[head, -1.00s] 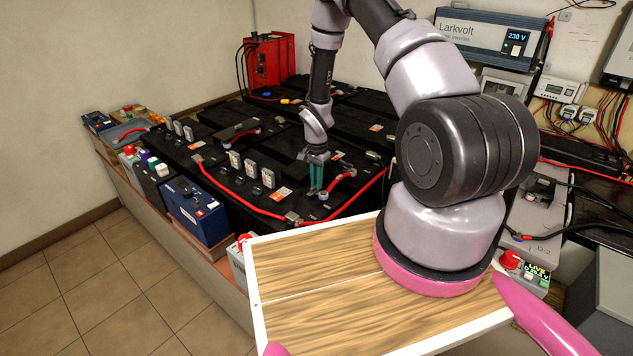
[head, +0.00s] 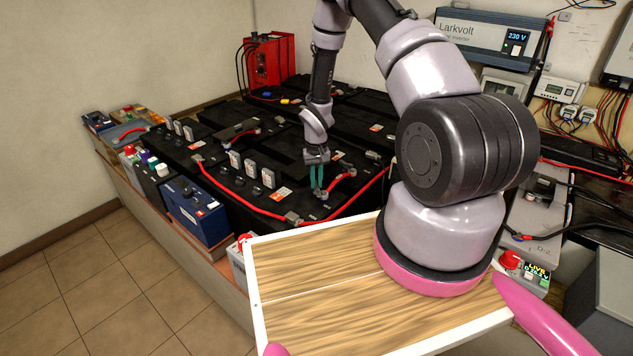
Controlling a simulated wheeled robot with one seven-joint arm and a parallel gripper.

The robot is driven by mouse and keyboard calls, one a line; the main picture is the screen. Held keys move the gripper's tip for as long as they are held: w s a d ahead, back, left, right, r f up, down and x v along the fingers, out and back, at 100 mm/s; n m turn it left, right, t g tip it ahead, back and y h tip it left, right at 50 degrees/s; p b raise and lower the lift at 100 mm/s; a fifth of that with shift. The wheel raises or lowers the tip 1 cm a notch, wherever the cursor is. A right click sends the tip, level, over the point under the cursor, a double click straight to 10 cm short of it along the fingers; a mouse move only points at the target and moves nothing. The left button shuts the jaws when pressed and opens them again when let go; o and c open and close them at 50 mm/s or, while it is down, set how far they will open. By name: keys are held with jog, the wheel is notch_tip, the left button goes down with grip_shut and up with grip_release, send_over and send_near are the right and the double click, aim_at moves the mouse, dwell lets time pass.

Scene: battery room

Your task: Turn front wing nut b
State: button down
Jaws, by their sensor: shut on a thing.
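My gripper (head: 320,192) points down over the black battery nearest me (head: 250,205). Its two teal fingers are shut on a small grey wing nut (head: 322,196) at a terminal post near the battery's right end. The fingers hide much of the nut, and its exact turn angle is too small to tell. A short red cable (head: 342,180) runs from beside this terminal to the right and back.
A long red cable (head: 235,203) runs along the battery's front edge to a grey terminal clamp (head: 293,218). Several grey upright parts (head: 250,168) stand left of the gripper. A red unit (head: 268,62) stands at the back.

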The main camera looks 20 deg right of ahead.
aim_at(317, 184)
jog(key=n, duration=0.3)
jog(key=shift+n, duration=2.3)
jog(key=c, duration=0.9)
grip_release()
jog(key=shift+r, duration=0.1)
notch_tip(317, 184, up, 11)
jog(key=shift+f, duration=0.15)
